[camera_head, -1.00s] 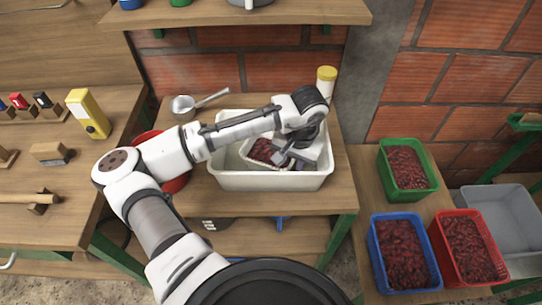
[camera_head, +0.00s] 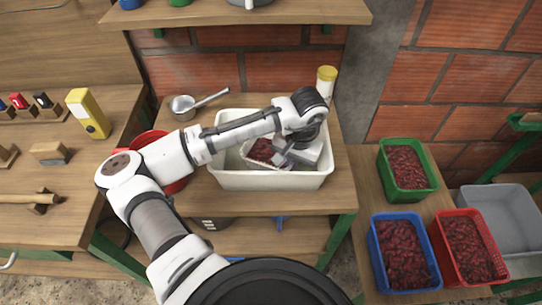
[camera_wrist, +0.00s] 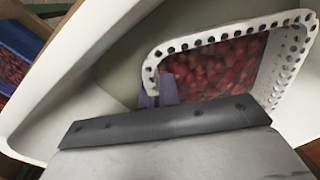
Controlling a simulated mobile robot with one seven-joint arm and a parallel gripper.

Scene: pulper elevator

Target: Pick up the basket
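The white basket (camera_head: 244,157), full of red fruit, is inside the large white tub (camera_head: 230,180) on the wooden table. My gripper (camera_head: 284,160) reaches down into the tub at the basket's right side, as seen in the head view. In the wrist view the basket's perforated white rim (camera_wrist: 222,37) shows, with red fruit inside it. A purple-grey finger of my gripper (camera_wrist: 157,95) is at the near left corner of the rim. The other finger is hidden behind the gripper body, so the grip is not clear. The basket's underside is hidden.
A red bowl (camera_head: 150,140) and a metal ladle (camera_head: 183,107) are left of the tub. A yellow-lidded jar (camera_head: 326,82) stands behind it. Green (camera_head: 417,195), blue (camera_head: 385,284) and red (camera_head: 448,270) crates of fruit stand to the right.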

